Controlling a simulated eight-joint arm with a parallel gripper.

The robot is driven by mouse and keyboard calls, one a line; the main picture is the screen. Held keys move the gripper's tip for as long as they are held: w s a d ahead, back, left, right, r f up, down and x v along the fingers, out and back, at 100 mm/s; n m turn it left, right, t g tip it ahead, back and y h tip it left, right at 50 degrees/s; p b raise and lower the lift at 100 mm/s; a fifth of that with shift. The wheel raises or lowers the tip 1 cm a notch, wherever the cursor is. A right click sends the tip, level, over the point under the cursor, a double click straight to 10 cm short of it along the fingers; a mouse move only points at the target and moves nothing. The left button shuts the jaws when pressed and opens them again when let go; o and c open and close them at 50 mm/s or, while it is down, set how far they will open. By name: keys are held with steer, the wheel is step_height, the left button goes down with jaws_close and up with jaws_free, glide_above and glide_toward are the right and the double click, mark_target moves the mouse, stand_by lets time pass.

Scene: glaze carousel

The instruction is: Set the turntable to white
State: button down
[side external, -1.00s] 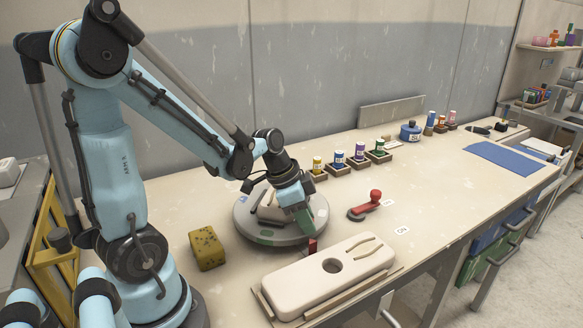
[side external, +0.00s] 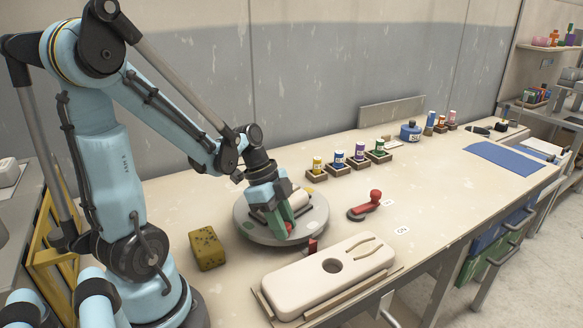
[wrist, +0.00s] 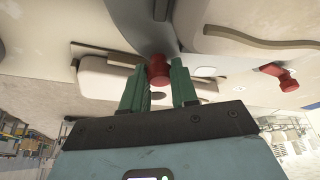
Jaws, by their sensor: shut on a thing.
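My gripper (side external: 286,230) is low over the disc's front. Its green fingers are shut on a red knob (wrist: 158,72), seen between them in the wrist view. My gripper and wrist hide part of the disc.
A red-knobbed lever (side external: 366,206) lies right of the turntable. A cream slab with a hole (side external: 300,282) is in front, and a yellow sponge (side external: 207,249) is at the left. Several glaze bottles (side external: 338,160) stand behind. The bench's right part has clear room.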

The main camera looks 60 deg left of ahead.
steer(key=shift+s+a+m+g+h, duration=0.15)
steer(key=shift+s+a+m+g, duration=0.2)
steer(key=shift+s+m, duration=0.3)
steer(key=shift+s+a+m+g+h, duration=0.15)
steer(key=shift+s+a+m+g, duration=0.2)
steer(key=shift+m, duration=0.4)
steer(key=shift+s+a, duration=0.1)
steer(key=shift+s, duration=0.1)
steer(key=c, duration=1.1)
jaws_free()
steer(key=shift+c, duration=0.2)
steer(key=shift+r, duration=0.1)
steer(key=v, duration=1.2)
steer(key=shift+s, duration=0.1)
